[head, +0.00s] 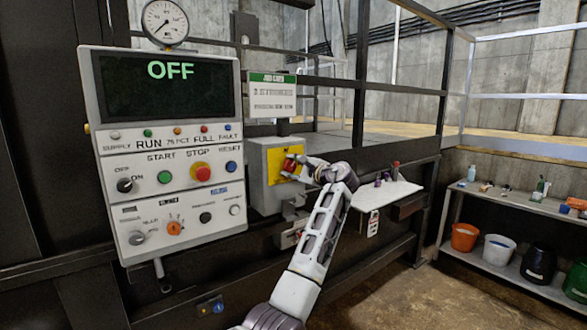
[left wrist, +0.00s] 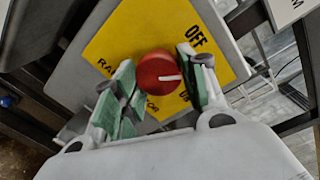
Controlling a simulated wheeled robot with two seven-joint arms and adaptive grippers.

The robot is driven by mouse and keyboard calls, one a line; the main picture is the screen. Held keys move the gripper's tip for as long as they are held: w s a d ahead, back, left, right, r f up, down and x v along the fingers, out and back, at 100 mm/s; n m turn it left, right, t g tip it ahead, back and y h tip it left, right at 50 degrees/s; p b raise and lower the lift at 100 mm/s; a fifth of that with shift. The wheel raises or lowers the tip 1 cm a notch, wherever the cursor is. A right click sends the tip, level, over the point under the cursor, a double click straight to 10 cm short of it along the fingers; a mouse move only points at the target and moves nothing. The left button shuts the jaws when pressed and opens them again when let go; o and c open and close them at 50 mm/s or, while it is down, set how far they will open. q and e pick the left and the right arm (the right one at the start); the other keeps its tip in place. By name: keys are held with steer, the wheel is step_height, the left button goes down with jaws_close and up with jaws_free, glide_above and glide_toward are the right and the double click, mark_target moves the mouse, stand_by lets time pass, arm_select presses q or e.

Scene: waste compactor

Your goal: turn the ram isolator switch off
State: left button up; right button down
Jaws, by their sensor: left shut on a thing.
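The ram isolator switch is a red round knob (left wrist: 158,73) on a yellow plate (left wrist: 115,50) with black lettering, fixed to a grey box (head: 263,196). In the head view the knob (head: 289,165) is partly covered by my left gripper (head: 302,168). In the left wrist view the green-padded fingers of my left gripper (left wrist: 160,82) stand on either side of the knob and are shut on it. The knob's white mark points right in that view, toward the side with OFF above and a shorter, partly hidden label below. My right gripper is not in view.
A control panel (head: 170,215) with an OFF display (head: 170,70) stands left of the box. A small white shelf (head: 385,195) with small items is right of it. A rack (head: 490,258) with several buckets stands at the far right. Bare floor (head: 400,300) lies in front.

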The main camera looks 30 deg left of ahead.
arm_select(q)
steer(key=shift+n, duration=1.2)
steer(key=shift+n+b, duration=0.45)
steer(key=shift+n, duration=1.55)
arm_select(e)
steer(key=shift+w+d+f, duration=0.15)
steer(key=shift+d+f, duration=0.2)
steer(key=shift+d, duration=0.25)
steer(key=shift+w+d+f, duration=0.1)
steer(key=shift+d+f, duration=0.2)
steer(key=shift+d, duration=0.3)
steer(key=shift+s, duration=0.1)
